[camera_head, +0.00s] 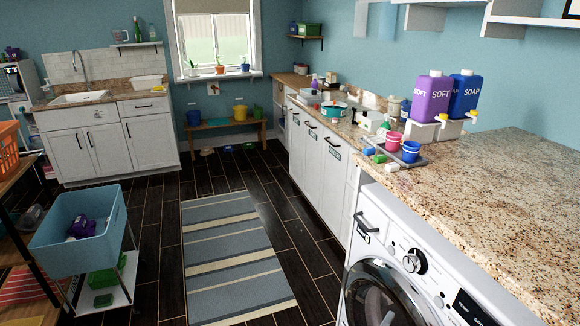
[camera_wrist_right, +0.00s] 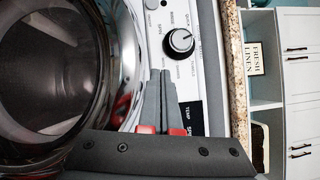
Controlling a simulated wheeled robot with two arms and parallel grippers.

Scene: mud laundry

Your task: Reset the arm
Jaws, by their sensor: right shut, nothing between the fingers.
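My right gripper (camera_wrist_right: 161,75) shows in the right wrist view. Its two grey fingers with red parts lie together, shut and empty. It is in front of the washing machine (camera_wrist_right: 190,85), near its control panel and dial (camera_wrist_right: 180,41). The round door (camera_wrist_right: 50,70) with its chrome ring is to the left of the fingers. I cannot tell how far the fingers are from the panel. I cannot make out either gripper in the head view.
The washer (camera_head: 372,236) stands under the granite counter (camera_head: 500,190) at right. Soap bottles and cups stand on the counter. A blue basin cart (camera_head: 82,238) is at left. A striped rug (camera_head: 228,262) lies on the dark floor, which has free room around it.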

